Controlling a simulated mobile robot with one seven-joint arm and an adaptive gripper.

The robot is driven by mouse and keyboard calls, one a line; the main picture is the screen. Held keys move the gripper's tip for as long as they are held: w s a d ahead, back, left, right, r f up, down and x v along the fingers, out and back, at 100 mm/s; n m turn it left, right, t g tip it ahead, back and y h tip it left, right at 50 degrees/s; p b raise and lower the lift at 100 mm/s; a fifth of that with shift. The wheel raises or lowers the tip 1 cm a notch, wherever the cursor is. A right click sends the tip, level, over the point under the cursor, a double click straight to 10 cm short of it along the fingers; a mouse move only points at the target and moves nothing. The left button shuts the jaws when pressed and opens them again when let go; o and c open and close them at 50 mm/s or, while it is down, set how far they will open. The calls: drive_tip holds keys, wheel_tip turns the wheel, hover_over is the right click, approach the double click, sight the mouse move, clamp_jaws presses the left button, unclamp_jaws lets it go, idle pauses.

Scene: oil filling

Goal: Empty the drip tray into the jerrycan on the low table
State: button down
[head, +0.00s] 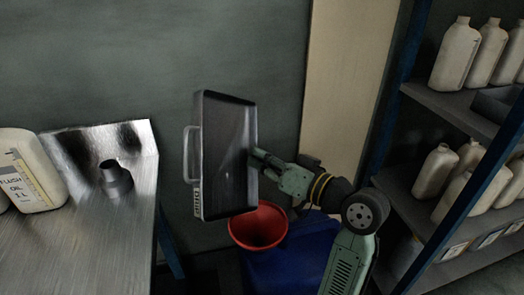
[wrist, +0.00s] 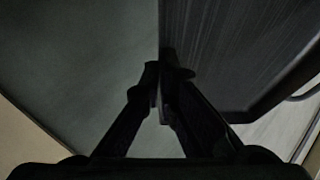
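The drip tray (head: 228,150) is a grey metal tray with a dark inside and a side handle. It is tilted steeply, nearly on edge, above a red funnel (head: 259,226). The funnel sits at a blue jerrycan (head: 285,262), which is partly hidden by my arm. My gripper (head: 256,160) is shut on the tray's right edge in the head view. In the wrist view the fingers of my gripper (wrist: 163,85) pinch the rim of the drip tray (wrist: 235,45). The tray's lower corner is close to the funnel; I cannot tell whether they touch. No flowing oil can be made out.
A metal bench (head: 110,240) stands at the left with a white oil bottle (head: 30,172) and a dark grey stepped fitting (head: 115,180). A shelf rack (head: 455,110) with several white bottles stands at the right. A dark wall is behind the tray.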

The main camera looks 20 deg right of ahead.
drive_tip(key=shift+w+a+r+g+h+p, duration=0.15)
drive_tip(key=shift+w+a+g+h+p, duration=0.35)
drive_tip(key=shift+p, duration=0.6)
drive_tip(key=w+a+f+g+h+p, duration=0.1)
drive_tip(key=g+h+p, duration=0.1)
drive_tip(key=w+a+f+n+g+h+p, duration=0.1)
drive_tip(key=f+g, duration=0.1)
drive_tip(key=w+a+f+g+h+p, duration=0.1)
drive_tip(key=f+g+h+p, duration=0.1)
drive_tip(key=shift+w+a+n+g+h+p, duration=0.1)
drive_tip(key=shift+a+n+g+h+p, duration=0.05)
drive_tip(key=shift+n+g+h+p, duration=0.2)
drive_tip(key=shift+w+r+g+h+p, duration=0.1)
drive_tip(key=shift+r+g+h+p, duration=0.65)
drive_tip(key=shift+g+h+p, duration=0.35)
